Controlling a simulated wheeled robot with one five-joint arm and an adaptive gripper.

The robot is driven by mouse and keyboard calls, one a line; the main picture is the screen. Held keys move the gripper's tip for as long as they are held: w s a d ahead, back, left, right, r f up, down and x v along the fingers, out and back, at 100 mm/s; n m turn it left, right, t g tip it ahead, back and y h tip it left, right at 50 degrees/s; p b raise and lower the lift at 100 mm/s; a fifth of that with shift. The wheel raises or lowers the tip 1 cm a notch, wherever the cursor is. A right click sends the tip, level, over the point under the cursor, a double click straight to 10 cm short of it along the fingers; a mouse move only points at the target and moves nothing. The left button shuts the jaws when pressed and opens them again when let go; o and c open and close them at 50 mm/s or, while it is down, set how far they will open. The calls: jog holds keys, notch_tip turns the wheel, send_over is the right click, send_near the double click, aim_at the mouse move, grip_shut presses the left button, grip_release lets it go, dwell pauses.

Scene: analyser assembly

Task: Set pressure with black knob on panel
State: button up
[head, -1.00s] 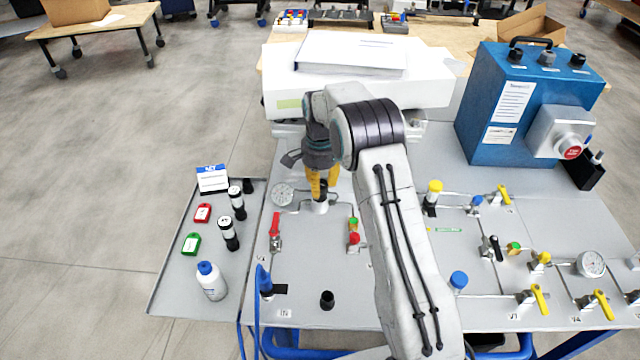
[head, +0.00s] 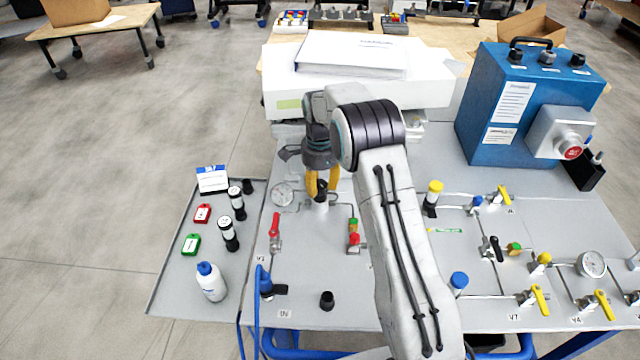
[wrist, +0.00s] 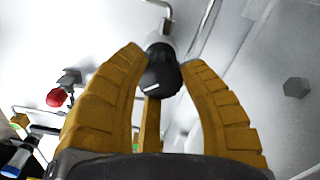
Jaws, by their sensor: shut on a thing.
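The black knob (wrist: 160,75) has a white pointer line and sits on a light grey regulator body on the panel. In the head view the knob (head: 321,188) shows dark between the yellow fingers, above its pale body. My gripper (wrist: 166,62) points down at it, with yellow fingers on both sides and a third finger behind. It is shut on the knob; the exact contact at the fingertips is hard to see.
A red-handled valve (head: 274,228) and a red-and-green fitting (head: 353,236) stand close to the knob. A white box (head: 430,92) is behind my arm. A side tray (head: 165,285) holds a bottle and tags. The blue box (head: 480,120) stands at the right.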

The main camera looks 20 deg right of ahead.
aim_at(319, 184)
jog(key=shift+s+f, duration=0.15)
jog(key=shift+f, duration=0.05)
jog(key=o, duration=1.2)
jog(key=shift+r, duration=0.15)
notch_tip(319, 184, up, 12)
